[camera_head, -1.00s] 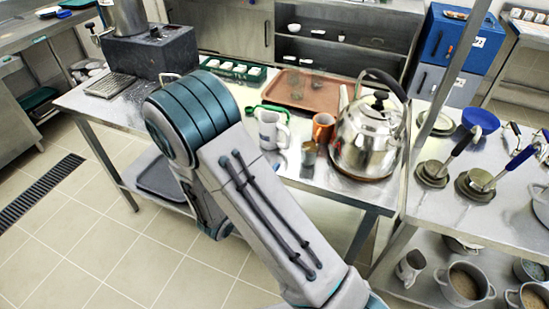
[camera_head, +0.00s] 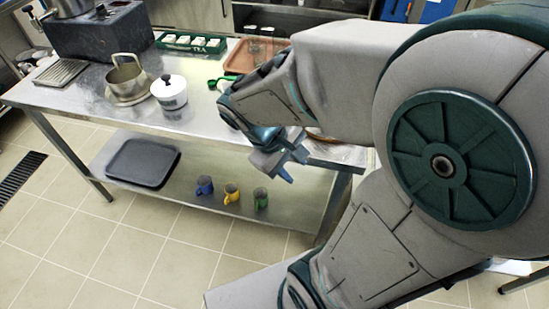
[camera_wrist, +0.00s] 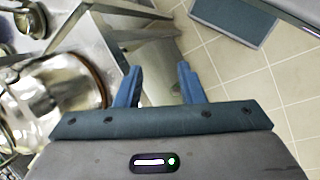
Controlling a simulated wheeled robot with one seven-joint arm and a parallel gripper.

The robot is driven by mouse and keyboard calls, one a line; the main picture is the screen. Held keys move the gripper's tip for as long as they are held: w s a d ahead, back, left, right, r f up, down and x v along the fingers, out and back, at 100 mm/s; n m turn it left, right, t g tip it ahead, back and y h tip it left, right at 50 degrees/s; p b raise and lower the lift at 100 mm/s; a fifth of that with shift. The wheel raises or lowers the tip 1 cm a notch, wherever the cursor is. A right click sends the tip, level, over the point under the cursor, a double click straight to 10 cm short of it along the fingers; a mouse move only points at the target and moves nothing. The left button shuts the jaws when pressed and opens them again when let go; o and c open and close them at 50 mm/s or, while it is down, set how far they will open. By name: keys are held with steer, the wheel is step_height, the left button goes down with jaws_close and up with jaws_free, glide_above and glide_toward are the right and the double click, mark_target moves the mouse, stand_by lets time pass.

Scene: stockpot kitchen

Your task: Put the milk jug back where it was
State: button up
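I cannot make out a milk jug in either view now; my arm covers the right part of the steel table (camera_head: 207,115) in the head view. My gripper (camera_head: 290,168) is in front of the table's front edge, above the lower shelf. Its two blue fingers also show in the wrist view (camera_wrist: 160,86), spread apart. I see nothing clearly held between them. The steel kettle (camera_wrist: 55,105) stands left of the fingers in the wrist view, cut off by the picture edge.
A steel pot (camera_head: 126,80) and a white lidded pot (camera_head: 170,93) stand on the table. A green rack (camera_head: 190,43) and a brown tray (camera_head: 240,55) are behind. Blue (camera_head: 204,186), yellow (camera_head: 231,193) and green (camera_head: 260,198) mugs and a dark tray (camera_head: 143,162) are on the lower shelf.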

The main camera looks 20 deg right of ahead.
steer(key=a+r+m+t+y, duration=0.3)
steer(key=a+r+m+y, duration=0.1)
steer(key=m+y, duration=0.1)
steer(key=shift+s+a+r+t, duration=0.2)
steer(key=shift+s+r+t, duration=0.2)
steer(key=shift+s, duration=0.05)
stand_by(0.8)
